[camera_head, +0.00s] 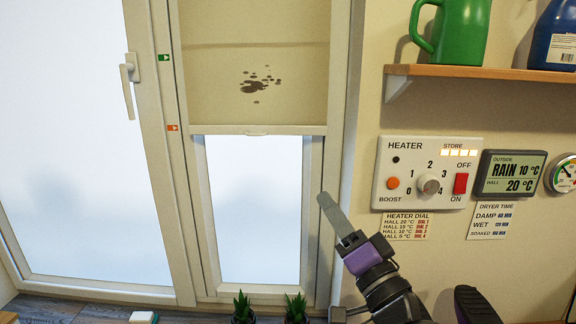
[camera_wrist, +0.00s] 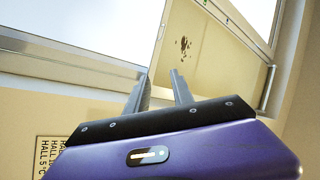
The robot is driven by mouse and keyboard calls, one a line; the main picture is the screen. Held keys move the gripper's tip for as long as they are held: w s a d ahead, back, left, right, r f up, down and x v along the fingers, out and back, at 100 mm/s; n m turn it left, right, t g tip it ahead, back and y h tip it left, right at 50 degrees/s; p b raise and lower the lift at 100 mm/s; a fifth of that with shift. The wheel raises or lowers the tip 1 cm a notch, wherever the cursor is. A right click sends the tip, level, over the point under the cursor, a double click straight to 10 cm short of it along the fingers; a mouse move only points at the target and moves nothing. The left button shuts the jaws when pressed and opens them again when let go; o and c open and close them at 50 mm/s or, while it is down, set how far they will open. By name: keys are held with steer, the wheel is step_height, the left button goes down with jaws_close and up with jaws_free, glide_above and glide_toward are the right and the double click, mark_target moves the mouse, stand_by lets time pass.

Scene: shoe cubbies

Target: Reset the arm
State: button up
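My arm reaches up from the lower right in the head view. My gripper (camera_head: 326,200) points up and left, in front of the window frame's right side. Only one grey finger shows clearly there. In the wrist view, the two fingers of my gripper (camera_wrist: 161,74) stand apart with nothing between them. The window and part of the stained blind lie beyond them in that view. The gripper appears clear of the wall and window, though the exact gap cannot be told.
A heater panel (camera_head: 386,153) with a dial (camera_head: 429,185) and red switch (camera_head: 461,184) is right of my gripper. A shelf (camera_head: 480,73) holds a green jug (camera_head: 460,32) and blue bottle (camera_head: 553,35). Two small plants (camera_head: 243,308) stand below the window. A window handle (camera_head: 128,88) sticks out left.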

steer(key=s+d+f+n+h, duration=0.1)
steer(key=s+d+f+h, duration=0.35)
steer(key=s+f, duration=0.4)
steer(key=s+d+f+n+h, duration=0.1)
steer(key=s+d+f+h, duration=0.3)
steer(key=s+f, duration=0.45)
steer(key=s+d+f+n+g, duration=0.1)
steer(key=s+f+g, duration=0.15)
steer(key=s, duration=0.75)
steer(key=s+d+f+n+g, duration=0.1)
steer(key=s+f, duration=0.2)
steer(key=s, duration=0.7)
steer(key=s+d+f+n+g, duration=0.1)
steer(key=s+f+g, duration=0.15)
steer(key=s, duration=0.75)
step_height(320, 180, up, 18)
steer(key=p, duration=1.9)
steer(key=shift+w+d+t, duration=0.2)
steer(key=shift+w+t, duration=0.05)
steer(key=shift+t, duration=0.05)
